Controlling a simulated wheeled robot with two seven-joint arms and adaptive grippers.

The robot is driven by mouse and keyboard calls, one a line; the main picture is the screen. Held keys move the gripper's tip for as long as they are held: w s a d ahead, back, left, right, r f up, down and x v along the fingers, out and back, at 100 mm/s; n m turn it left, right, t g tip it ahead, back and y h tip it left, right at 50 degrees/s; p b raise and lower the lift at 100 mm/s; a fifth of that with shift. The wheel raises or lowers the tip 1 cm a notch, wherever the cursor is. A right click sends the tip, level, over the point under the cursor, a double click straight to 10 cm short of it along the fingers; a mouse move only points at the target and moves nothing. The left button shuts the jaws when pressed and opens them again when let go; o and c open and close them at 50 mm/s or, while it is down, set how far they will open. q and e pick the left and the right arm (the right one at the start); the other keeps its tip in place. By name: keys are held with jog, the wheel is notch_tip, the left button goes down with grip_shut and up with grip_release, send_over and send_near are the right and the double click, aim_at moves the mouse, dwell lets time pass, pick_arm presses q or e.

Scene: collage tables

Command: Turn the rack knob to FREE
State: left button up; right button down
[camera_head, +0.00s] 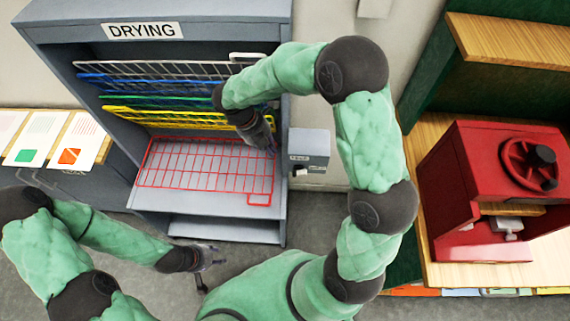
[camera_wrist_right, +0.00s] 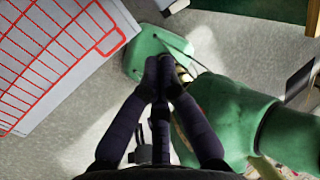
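The drying rack (camera_head: 60,30) is a grey cabinet with a DRYING sign and coloured wire shelves. A small grey box (camera_head: 310,142) is on its right side, with a pale knob (camera_head: 301,171) low on its front. The box's lettering is too small to read, so I cannot tell the knob's setting. My right gripper (camera_head: 268,143) is in front of the rack opening, left of the box and apart from it. In the right wrist view its fingertips (camera_wrist_right: 161,68) are together with nothing visible between them. My left gripper (camera_head: 212,256) is low, in front of the rack's base; its fingers are unclear.
The red wire shelf (camera_head: 205,165) is lowest and sticks out; it also shows in the right wrist view (camera_wrist_right: 60,50). A red press (camera_head: 465,180) with a handwheel stands on a wooden table at right. Printed sheets (camera_head: 40,140) lie at left. Grey floor lies between.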

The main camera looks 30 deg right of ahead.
aim_at(298, 170)
jog(key=b+x, duration=0.3)
jog(key=x, duration=1)
jog(key=shift+s+d+f, duration=0.1)
jog(key=shift+f, duration=0.3)
